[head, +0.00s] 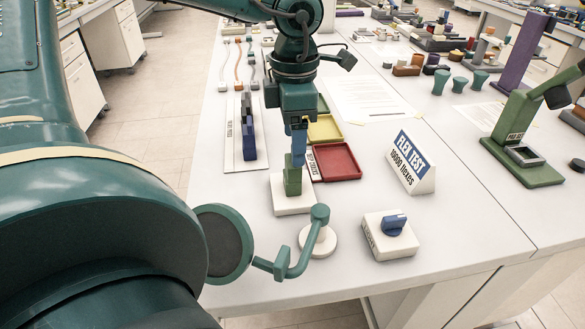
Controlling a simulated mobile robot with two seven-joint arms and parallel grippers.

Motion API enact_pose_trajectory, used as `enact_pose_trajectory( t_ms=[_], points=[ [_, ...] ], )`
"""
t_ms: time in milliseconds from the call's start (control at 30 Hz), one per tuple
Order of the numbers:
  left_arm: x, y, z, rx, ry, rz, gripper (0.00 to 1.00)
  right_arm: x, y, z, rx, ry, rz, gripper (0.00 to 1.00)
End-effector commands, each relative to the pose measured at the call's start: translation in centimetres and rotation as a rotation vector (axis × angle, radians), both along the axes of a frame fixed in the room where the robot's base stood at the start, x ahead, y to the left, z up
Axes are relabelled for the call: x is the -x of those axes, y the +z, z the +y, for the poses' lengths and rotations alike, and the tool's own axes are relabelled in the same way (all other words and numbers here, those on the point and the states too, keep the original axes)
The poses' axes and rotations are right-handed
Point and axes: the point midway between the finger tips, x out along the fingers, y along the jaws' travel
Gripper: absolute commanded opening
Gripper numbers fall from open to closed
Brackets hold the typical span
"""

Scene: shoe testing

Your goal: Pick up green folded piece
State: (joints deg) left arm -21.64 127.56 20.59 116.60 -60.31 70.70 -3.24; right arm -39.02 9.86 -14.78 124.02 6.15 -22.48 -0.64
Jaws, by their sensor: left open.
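The green folded piece (292,184) stands upright on a small white block (291,204) near the middle of the table. My left gripper (297,158) points straight down directly over it, with its blue fingers at the top of the piece. The gripper is open. The fingers overlap the top of the piece in the picture, so I cannot tell whether they touch it. My right gripper is out of view.
A red tray (338,176) and a yellow tray (325,129) lie just right of the gripper. A "FLEX TEST" sign (411,164), a blue knob box (390,238) and a green crank (303,258) stand nearby. Blue upright pieces (248,130) stand left.

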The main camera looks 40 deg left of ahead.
Motion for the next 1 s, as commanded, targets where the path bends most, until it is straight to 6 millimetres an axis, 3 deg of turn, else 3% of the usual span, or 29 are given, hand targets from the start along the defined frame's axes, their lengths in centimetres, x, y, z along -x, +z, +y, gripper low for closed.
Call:
enact_pose_trajectory(
  t_ms=[200,500,1000],
  points=[
    [0.1,-3.1,0.3,0.001,-0.001,0.003,0.67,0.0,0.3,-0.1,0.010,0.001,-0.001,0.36],
    [0.1,-3.7,0.3,0.001,0.000,0.000,0.67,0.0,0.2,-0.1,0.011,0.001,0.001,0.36],
    [0.1,-3.6,0.3,0.001,0.000,0.000,0.27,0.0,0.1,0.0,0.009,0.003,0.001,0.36]
  ],
)
